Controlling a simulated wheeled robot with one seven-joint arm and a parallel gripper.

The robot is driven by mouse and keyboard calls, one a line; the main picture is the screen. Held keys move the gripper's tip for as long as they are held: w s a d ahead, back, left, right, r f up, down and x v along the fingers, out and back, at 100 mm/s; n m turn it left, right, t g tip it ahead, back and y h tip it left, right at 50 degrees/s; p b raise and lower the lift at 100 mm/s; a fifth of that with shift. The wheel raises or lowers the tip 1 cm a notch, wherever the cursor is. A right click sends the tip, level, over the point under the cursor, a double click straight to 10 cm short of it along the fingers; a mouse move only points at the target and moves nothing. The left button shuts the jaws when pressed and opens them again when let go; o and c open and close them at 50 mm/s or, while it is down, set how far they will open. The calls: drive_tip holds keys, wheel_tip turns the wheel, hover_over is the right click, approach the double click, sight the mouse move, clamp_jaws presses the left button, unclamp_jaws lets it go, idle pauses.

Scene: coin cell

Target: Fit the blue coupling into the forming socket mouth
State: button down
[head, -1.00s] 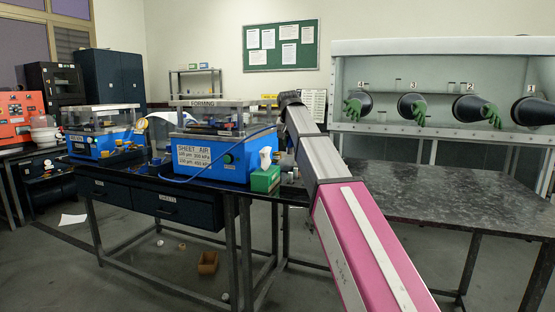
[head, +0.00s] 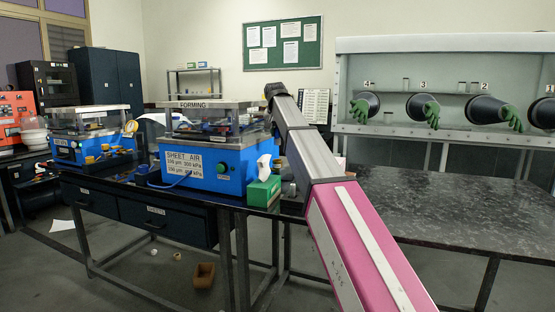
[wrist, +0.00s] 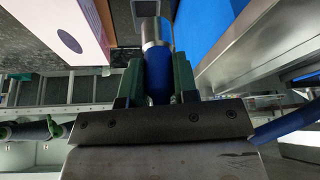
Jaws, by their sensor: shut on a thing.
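In the wrist view my gripper (wrist: 157,72) is shut on the blue coupling (wrist: 158,86), with a green finger on each side of it. A bare metal collar shows at the coupling's far end. A blue hose (wrist: 290,124) shows at the lower right of that view. In the head view the blue forming machine (head: 205,163) with a clear-sided top and a FORMING sign stands on the bench left of my arm. My gripper and the coupling are hidden in the head view. I cannot make out the socket mouth in either view.
A green tissue box (head: 263,192) stands at the machine's right corner, close to my arm. A second blue machine (head: 85,150) stands farther left. The dark tabletop (head: 450,200) at right is clear. A glovebox (head: 450,100) stands behind it.

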wheel_tip(320, 180, down, 9)
drive_tip(key=shift+r, duration=0.1)
idle(0.3)
drive_tip(key=c, duration=0.9)
unclamp_jaws()
drive_tip(key=v, duration=1.2)
